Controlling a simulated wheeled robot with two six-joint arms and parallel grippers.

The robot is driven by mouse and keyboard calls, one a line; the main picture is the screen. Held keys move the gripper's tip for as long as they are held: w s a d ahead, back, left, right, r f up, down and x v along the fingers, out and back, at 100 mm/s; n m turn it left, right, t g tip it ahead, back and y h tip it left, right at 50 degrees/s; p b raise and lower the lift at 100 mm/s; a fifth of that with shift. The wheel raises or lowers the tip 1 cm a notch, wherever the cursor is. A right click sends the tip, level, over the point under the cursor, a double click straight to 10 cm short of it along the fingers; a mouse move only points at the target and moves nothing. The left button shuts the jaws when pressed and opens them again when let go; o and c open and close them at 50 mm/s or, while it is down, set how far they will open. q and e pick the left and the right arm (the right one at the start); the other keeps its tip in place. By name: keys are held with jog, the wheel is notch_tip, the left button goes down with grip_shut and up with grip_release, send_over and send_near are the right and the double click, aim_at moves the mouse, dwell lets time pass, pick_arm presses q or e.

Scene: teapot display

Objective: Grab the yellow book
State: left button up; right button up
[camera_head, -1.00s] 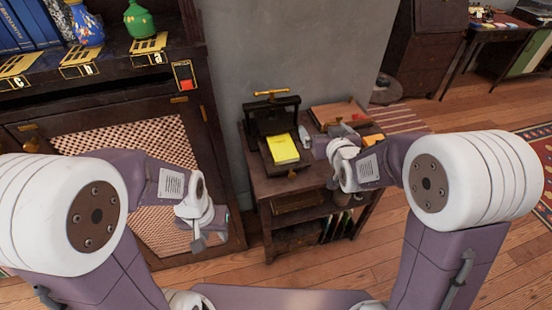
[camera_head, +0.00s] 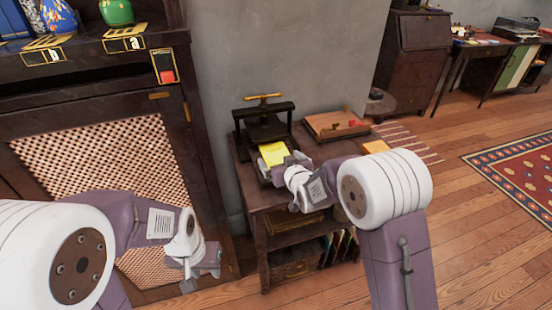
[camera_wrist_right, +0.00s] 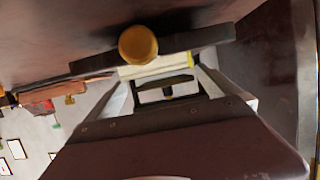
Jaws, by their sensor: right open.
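The yellow book (camera_head: 273,153) lies flat in a dark book press (camera_head: 264,128) on a small wooden side table. My right gripper (camera_head: 284,167) is at the near edge of the book and hides part of it. In the right wrist view, the book's pale edge (camera_wrist_right: 160,68) shows between the open fingers of the right gripper (camera_wrist_right: 163,80), below the press's dark bar. I cannot tell whether the fingers touch the book. My left gripper (camera_head: 190,279) hangs in front of the cabinet, away from the book; its jaw opening is unclear.
The press has a brass handle (camera_head: 263,97) on top and a brass knob (camera_wrist_right: 139,45) close to my right gripper. A wooden tray (camera_head: 336,124) with small items sits beside it. A tall cabinet (camera_head: 95,150) stands left. The floor to the right is open.

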aim_at(277, 156)
jog(key=x, duration=0.3)
jog(key=shift+w+a+f, duration=0.1)
jog(key=shift+w+f, duration=0.1)
jog(key=shift+w, duration=0.15)
jog(key=shift+s+r, duration=0.1)
jog(key=c, duration=1.5)
jog(key=shift+o, duration=0.2)
